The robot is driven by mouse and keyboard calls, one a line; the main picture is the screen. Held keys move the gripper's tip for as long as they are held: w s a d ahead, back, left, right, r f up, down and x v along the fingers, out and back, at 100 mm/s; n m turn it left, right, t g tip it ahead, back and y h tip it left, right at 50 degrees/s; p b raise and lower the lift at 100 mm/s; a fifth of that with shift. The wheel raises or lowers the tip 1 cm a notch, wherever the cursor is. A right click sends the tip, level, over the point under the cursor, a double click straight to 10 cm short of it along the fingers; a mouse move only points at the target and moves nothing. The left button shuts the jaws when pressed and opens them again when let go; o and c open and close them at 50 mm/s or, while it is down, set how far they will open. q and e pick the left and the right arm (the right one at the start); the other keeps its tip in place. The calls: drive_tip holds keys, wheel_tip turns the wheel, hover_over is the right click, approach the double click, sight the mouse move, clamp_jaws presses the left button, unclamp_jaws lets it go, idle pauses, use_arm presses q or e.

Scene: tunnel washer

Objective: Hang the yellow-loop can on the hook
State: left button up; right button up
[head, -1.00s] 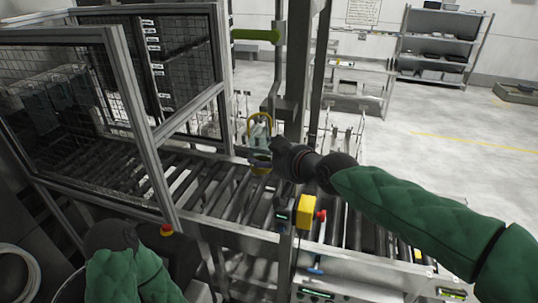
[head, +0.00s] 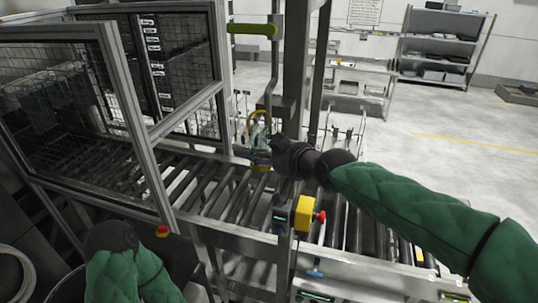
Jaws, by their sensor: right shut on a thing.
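The can with the yellow loop (head: 259,152) is in the middle of the head view, above the roller conveyor and just left of the grey post. The yellow loop stands up at its top. My right gripper (head: 264,148) reaches in from the right and is shut on the can; its fingers are small and partly blend with the can. A thin metal rod (head: 274,72) hangs from a green bar (head: 251,29) and bends near the loop. I cannot tell whether the loop touches it, or clearly make out a hook. My left gripper is out of view; only my left arm shows at lower left.
The roller conveyor (head: 212,196) runs below the can. A mesh guard frame (head: 150,165) stands to the left. The grey post (head: 297,60) is close right of the can. A yellow box with a red button (head: 304,213) is below my right arm.

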drive_tip(key=shift+f, duration=0.1)
drive_tip(key=o, duration=1.2)
drive_tip(key=shift+o, duration=0.2)
